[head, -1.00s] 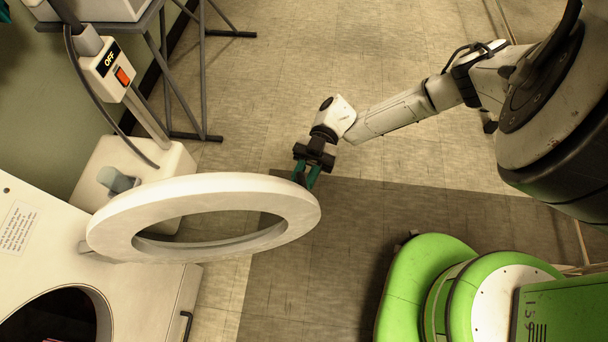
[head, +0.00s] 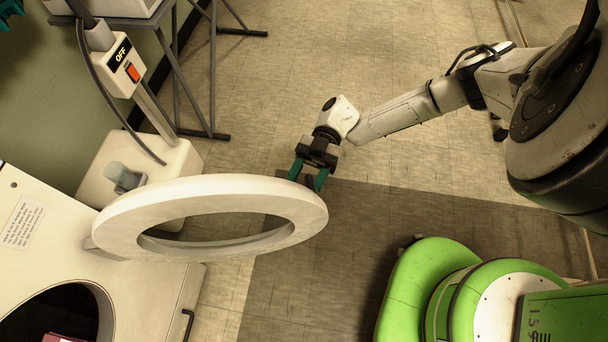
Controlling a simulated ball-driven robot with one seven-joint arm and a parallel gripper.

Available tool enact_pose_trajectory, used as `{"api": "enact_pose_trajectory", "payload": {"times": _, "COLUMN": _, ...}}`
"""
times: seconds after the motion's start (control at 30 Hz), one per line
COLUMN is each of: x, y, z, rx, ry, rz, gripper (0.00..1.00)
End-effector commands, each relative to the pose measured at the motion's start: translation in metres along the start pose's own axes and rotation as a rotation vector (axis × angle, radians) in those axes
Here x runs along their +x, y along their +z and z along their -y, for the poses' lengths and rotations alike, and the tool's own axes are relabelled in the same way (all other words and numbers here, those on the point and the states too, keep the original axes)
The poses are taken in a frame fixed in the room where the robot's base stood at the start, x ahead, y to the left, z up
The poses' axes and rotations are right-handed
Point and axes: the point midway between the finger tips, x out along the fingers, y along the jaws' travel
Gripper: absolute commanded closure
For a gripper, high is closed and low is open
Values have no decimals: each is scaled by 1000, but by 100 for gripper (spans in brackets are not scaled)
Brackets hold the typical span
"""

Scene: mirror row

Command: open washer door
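The washer (head: 150,292) stands at the lower left. Its round white ring-shaped door (head: 180,196) is swung out from the front, wide open, with the dark drum opening (head: 62,308) exposed. My gripper (head: 308,183) is at the far right edge of the door. Its two teal fingers are spread apart. One finger looks close to the door's rim, but I cannot tell whether it touches. Nothing shows between the fingers.
A white box with an OFF switch (head: 125,70) stands on a post behind the washer. A metal-legged stand (head: 190,80) is at the upper left. A dark red item (head: 60,337) lies in the drum. Floor is clear around my arm.

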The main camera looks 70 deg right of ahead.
Motion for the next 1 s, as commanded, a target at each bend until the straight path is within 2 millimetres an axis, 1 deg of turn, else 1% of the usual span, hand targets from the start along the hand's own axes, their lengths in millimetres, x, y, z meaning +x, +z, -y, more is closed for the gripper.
{"api": "enact_pose_trajectory", "payload": {"times": 0.67, "x": -3, "y": 0, "z": 1, "rx": 1, "ry": 0, "rz": 1, "gripper": 59}}
{"api": "enact_pose_trajectory", "payload": {"times": 0.77, "x": -11, "y": 1, "z": 1, "rx": 2, "ry": 0, "rz": 2, "gripper": 59}}
{"api": "enact_pose_trajectory", "payload": {"times": 0.83, "x": -21, "y": 2, "z": 0, "rx": 2, "ry": 1, "rz": 4, "gripper": 59}}
{"api": "enact_pose_trajectory", "payload": {"times": 1.0, "x": -54, "y": 2, "z": 0, "rx": 3, "ry": 0, "rz": 4, "gripper": 59}}
